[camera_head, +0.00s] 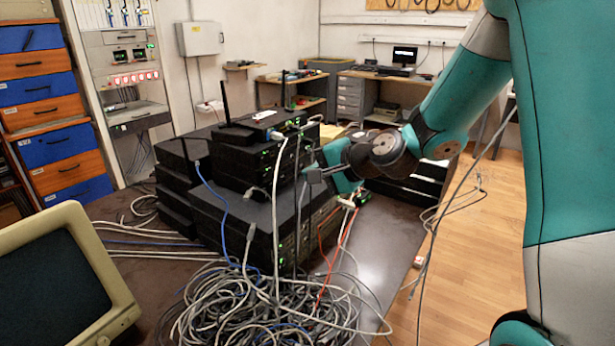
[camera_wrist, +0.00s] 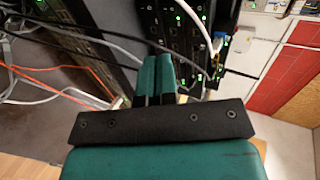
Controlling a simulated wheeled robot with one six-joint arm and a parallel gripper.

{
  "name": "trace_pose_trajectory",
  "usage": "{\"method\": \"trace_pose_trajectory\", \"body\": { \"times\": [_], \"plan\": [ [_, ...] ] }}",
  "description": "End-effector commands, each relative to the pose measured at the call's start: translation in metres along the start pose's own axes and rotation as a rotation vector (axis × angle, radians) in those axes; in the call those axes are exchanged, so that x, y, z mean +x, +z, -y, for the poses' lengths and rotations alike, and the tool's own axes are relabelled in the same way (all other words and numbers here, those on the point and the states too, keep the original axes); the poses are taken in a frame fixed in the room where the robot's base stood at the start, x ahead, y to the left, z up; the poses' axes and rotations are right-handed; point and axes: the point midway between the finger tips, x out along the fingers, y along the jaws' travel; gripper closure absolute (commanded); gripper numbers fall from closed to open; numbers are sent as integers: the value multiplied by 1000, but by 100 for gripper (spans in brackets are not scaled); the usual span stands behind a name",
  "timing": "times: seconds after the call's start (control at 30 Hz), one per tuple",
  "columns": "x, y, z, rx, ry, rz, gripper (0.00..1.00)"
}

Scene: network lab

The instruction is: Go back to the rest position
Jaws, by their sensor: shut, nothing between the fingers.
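My gripper (camera_head: 308,174) is at the end of my teal arm, in front of the right side of the stacked black network devices (camera_head: 236,215). In the wrist view its two teal fingers (camera_wrist: 157,78) are together, with nothing seen between them. The devices with green lights (camera_wrist: 178,30) are beyond the fingertips, and cables pass close by. I cannot tell whether the fingers touch a cable or a device.
A large tangle of grey cables (camera_head: 265,310) lies at the table's front. Red cables (camera_head: 343,235) hang beside the stack. An old monitor (camera_head: 60,285) stands at the lower left. Wooden floor (camera_head: 475,240) shows open at the right. A workbench (camera_head: 385,75) is at the back.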

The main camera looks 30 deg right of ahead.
Motion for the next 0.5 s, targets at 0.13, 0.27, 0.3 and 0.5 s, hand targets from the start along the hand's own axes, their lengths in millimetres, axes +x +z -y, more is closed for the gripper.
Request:
{"method": "trace_pose_trajectory", "body": {
  "times": [0.13,0.27,0.3,0.5],
  "plan": [
    [0,0,0,0,0,0,100],
    [0,0,0,0,0,0,100],
    [0,0,0,0,0,0,100],
    [-2,17,5,-61,23,41,100]
  ]
}}
